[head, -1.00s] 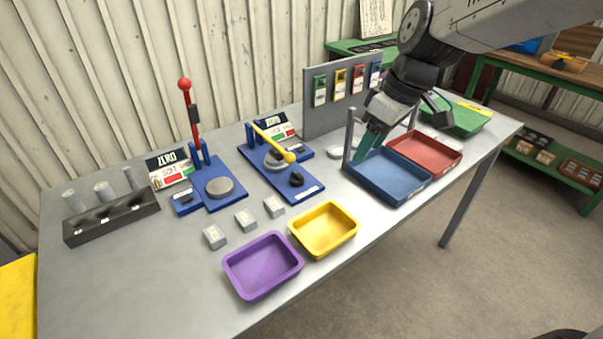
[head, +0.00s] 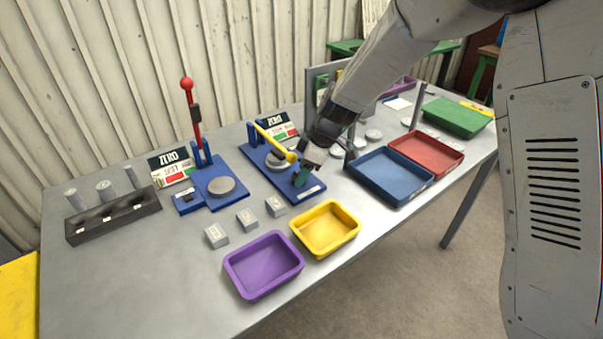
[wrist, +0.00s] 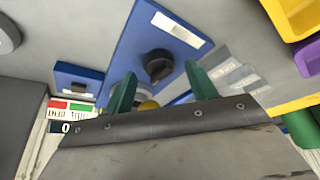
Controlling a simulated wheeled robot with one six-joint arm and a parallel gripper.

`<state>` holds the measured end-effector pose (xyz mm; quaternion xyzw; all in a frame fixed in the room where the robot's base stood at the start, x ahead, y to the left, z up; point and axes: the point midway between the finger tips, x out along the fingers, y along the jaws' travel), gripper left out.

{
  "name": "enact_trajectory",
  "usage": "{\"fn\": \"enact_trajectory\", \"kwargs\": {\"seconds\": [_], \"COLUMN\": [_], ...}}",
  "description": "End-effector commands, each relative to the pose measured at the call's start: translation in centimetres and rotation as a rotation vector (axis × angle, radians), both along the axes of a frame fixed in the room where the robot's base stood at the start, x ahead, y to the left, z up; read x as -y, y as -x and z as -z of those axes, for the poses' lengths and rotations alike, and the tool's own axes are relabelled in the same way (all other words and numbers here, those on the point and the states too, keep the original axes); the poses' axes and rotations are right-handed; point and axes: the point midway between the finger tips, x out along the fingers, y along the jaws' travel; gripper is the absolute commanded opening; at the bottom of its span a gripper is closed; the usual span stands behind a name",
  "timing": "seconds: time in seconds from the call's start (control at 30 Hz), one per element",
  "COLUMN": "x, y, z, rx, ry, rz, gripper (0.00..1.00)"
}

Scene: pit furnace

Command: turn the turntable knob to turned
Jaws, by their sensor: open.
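The black turntable knob (wrist: 158,65) sits on a blue base plate (wrist: 150,22) with a white label. In the wrist view it lies just beyond and between my fingertips. My gripper (wrist: 161,84) is open, with one green finger to each side of the knob's line and nothing held. In the head view my gripper (head: 301,178) is over the front part of the blue base (head: 312,198) and hides the knob. I cannot tell whether the fingers touch it.
A yellow-ended lever (head: 290,156) stands beside my gripper on the same base. A yellow tray (head: 325,229), a purple tray (head: 263,265) and a blue tray (head: 390,177) are nearby. Small grey blocks (head: 247,219) sit in front. A red-knobbed lever (head: 187,85) rises at left.

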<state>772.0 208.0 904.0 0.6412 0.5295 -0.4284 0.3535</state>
Motion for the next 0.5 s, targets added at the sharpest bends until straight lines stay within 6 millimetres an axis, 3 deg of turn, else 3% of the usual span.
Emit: {"fn": "enact_trajectory", "kwargs": {"seconds": [0.13, 0.43, 0.5], "x": [-0.45, -0.57, -0.56], "y": [-0.08, -0.12, -0.12], "z": [1.21, 1.47, 1.46], "rx": [-0.001, 0.001, 0.001], "ry": [0.001, 0.0, 0.0], "rz": [-0.001, 0.0, 0.0], "gripper": [0.57, 0.57, 0.4]}}
